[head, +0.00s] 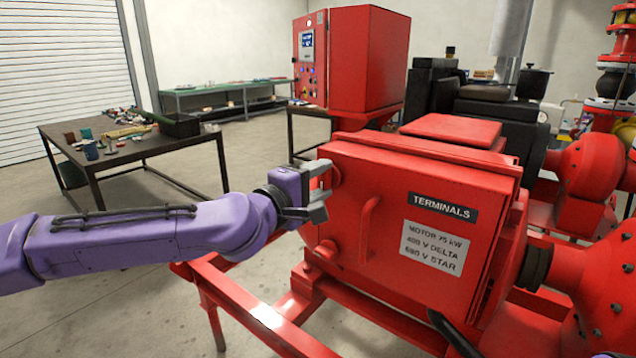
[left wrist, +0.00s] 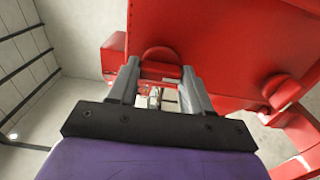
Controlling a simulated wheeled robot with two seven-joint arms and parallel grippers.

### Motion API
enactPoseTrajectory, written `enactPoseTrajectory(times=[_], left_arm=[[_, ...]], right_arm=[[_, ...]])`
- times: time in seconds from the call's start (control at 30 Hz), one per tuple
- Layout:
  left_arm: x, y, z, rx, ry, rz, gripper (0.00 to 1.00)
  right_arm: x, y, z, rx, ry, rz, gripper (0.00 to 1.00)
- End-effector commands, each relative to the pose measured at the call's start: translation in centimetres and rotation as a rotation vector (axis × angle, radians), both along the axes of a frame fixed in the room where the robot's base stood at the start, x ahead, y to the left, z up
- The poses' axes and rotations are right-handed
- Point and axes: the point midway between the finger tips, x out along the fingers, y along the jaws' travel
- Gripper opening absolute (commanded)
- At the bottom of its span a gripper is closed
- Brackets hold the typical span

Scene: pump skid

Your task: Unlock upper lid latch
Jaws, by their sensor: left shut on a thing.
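The red terminal box has a large lid (head: 400,190) with a TERMINALS label, a rating plate and a red bar handle (head: 368,228). The upper lid latch (head: 334,176) is a red rounded piece at the lid's upper left edge, partly hidden by my left gripper (head: 320,193). In the left wrist view the upper latch (left wrist: 161,56) shows between and beyond the fingertips of the left gripper (left wrist: 160,75), which is shut on it. The lower lid latch (head: 326,250) is below on the same edge; it also shows in the left wrist view (left wrist: 279,91). My right gripper is out of view.
A red frame rail (head: 265,315) runs below the box. A red control cabinet (head: 365,60) stands behind it. A dark table (head: 155,150) with loose items stands at the left, with clear floor between it and the skid.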

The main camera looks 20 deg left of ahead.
Motion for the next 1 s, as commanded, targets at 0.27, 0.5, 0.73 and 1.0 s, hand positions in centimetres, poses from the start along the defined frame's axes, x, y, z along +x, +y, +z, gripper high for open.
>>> enactPoseTrajectory(times=[0.27, 0.5, 0.73, 1.0], left_arm=[[0.0, 0.1, 0.0, -0.009, 0.003, 0.002, 0.18], [0.0, 0.0, 0.0, -0.008, 0.003, 0.001, 0.74], [0.0, 0.0, 0.0, -0.008, 0.003, 0.0, 0.74], [-3.2, 1.3, 0.2, -0.012, -0.002, 0.001, 0.74]], right_arm=[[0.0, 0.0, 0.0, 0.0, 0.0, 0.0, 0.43], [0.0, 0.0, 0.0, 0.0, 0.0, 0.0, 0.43], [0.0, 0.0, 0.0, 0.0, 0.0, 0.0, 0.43], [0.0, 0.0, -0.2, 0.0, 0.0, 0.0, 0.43]])
